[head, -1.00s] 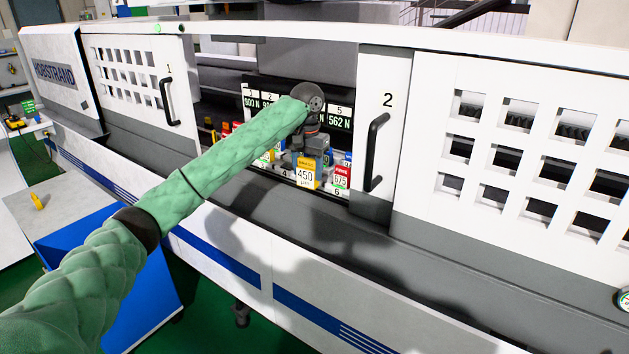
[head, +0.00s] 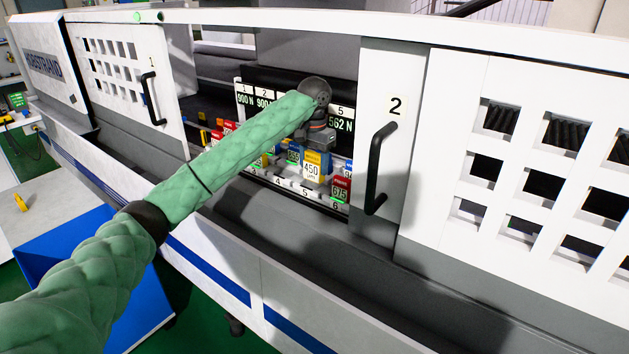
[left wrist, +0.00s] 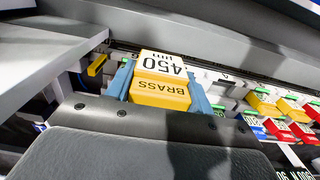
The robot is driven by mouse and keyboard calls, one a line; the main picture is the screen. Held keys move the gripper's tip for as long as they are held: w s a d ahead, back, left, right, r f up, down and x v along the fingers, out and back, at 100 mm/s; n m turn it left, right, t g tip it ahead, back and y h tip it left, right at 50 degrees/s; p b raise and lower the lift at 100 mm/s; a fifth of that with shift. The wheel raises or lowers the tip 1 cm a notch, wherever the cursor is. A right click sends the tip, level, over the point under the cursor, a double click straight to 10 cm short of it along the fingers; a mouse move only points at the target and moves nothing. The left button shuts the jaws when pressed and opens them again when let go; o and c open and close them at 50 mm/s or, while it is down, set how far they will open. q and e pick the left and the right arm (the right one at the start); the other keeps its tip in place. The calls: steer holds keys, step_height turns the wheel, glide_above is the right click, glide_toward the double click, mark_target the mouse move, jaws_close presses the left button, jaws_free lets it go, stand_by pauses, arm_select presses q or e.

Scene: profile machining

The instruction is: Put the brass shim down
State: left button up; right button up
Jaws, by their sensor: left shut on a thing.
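The brass shim (head: 312,169) is a yellow block with a white label reading 450 µm. My left gripper (head: 315,150) is shut on it inside the machine opening, above the numbered front strip. In the left wrist view the brass shim (left wrist: 160,93) sits between the two blue fingers of the left gripper (left wrist: 162,88), its BRASS lettering upside down. Whether its underside touches anything is hidden. My right gripper is not in view.
A red 675 block (head: 341,188) stands close to the right of the held shim. A blue block (head: 293,154) is behind it on the left. Door 2 (head: 388,150) with its black handle bounds the opening at right, door 1 (head: 135,90) at left.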

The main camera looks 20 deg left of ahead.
arm_select(q)
steer(key=w+a+f+p, duration=0.1)
steer(key=w+f, duration=0.1)
steer(key=w, duration=0.1)
steer(key=w+a+f+p, duration=0.1)
steer(key=w+f, duration=0.1)
steer(key=w, duration=0.1)
steer(key=w+a+f+p, duration=0.2)
steer(key=w+f, duration=0.1)
steer(key=shift+w, duration=0.35)
steer(key=shift+f+p, duration=0.7)
steer(key=shift+f, duration=0.8)
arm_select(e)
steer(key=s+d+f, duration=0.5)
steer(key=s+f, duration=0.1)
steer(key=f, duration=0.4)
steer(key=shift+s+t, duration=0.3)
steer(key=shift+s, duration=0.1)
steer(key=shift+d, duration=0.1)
arm_select(q)
steer(key=o, duration=0.7)
steer(key=shift+f, duration=0.1)
steer(key=o, duration=0.4)
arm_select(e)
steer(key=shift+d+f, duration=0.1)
